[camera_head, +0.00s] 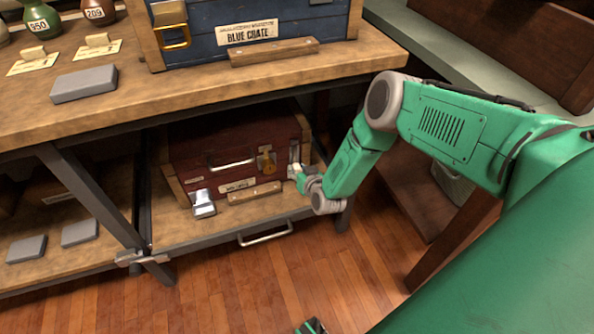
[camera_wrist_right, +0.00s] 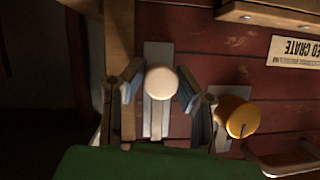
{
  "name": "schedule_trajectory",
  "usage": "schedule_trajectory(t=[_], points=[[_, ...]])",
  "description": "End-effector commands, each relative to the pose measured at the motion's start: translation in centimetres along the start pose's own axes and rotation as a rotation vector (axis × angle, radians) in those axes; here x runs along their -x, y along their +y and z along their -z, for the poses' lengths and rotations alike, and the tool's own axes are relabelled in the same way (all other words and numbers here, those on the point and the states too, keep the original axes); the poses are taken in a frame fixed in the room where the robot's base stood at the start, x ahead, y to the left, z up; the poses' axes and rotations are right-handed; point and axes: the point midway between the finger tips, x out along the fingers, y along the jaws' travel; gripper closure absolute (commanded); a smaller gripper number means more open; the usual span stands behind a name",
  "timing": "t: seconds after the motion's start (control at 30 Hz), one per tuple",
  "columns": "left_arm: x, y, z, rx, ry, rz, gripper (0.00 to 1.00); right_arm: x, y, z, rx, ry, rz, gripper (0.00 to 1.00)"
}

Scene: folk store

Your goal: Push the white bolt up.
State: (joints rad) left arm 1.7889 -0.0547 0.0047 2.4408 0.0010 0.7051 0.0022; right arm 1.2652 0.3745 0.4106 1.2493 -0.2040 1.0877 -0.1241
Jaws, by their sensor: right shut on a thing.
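The red crate (camera_head: 205,150) sits on the lower shelf in the head view. At its right end is a grey metal bolt plate (camera_head: 294,152). The white bolt (camera_wrist_right: 162,84) shows as a round pale knob on its grey plate in the wrist view, where the crate appears upside down.
A yellow padlock-like piece (camera_wrist_right: 238,116) is beside the bolt. The table edge with the blue crate (camera_head: 215,35) is above. A shelf handle (camera_head: 265,234) sticks out below. A dark post stands right of the crate.

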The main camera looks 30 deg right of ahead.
Motion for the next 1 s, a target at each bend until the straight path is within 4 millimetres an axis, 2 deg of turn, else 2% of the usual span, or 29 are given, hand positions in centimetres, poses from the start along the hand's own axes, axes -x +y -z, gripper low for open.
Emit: schedule_trajectory(t=[0.03,0.2,0.47,0.5,0.53,0.57,0.87,1.0], points=[[0.9,0.0,0.1,0.000,0.000,0.000,0.60,0.5,-0.2,0.9,0.000,-0.002,0.001,1.00],[2.4,0.0,0.2,0.000,0.001,0.000,0.60,1.2,-0.5,2.6,0.001,-0.002,0.002,1.00],[2.2,0.0,0.1,0.000,0.000,0.000,0.60,1.1,-0.5,2.6,0.001,0.003,0.001,1.00],[2.2,0.0,0.1,0.000,0.000,0.000,0.60,1.1,-0.5,2.7,0.001,0.004,0.001,0.71],[2.2,0.0,0.1,0.000,0.000,0.000,0.60,1.1,-0.5,2.7,0.001,0.005,0.000,0.60],[2.2,0.0,0.1,0.000,0.000,0.000,0.60,1.1,-0.5,2.7,0.001,0.005,0.000,0.54],[2.2,0.0,0.1,0.000,0.001,0.000,0.60,1.1,-0.5,2.5,0.000,0.000,0.001,0.54],[2.3,0.0,-0.1,0.000,0.003,0.000,0.60,1.8,-0.5,2.5,0.000,-0.001,0.002,0.54]])
